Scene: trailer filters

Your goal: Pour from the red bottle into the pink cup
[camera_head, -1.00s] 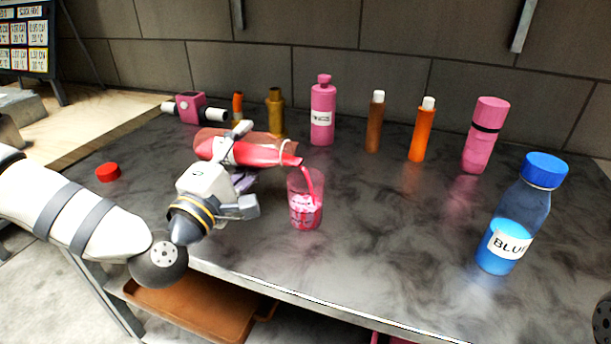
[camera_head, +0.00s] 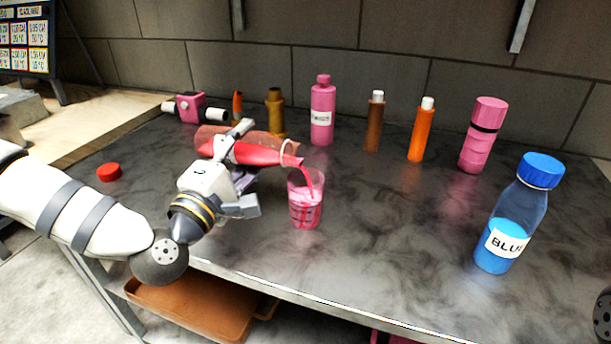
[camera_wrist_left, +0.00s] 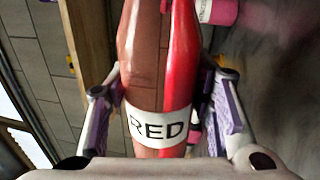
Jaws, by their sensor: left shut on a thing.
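My left gripper (camera_head: 236,165) is shut on the red bottle (camera_head: 262,153), which lies tilted almost level with its mouth to the right. The left wrist view shows the bottle (camera_wrist_left: 146,60) between the two fingers, with its RED label and red liquid along one side. A red stream runs from the mouth into the pink cup (camera_head: 304,212), a clear pinkish cup standing upright on the counter with pink-red liquid in it. The bottle mouth is just above the cup's left rim. A red cap (camera_head: 109,172) lies on the counter at the left.
A dark counter (camera_head: 380,240) carries several bottles along the back, among them a pink bottle (camera_head: 322,112) and an orange one (camera_head: 421,130). A blue bottle (camera_head: 513,220) stands at the right.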

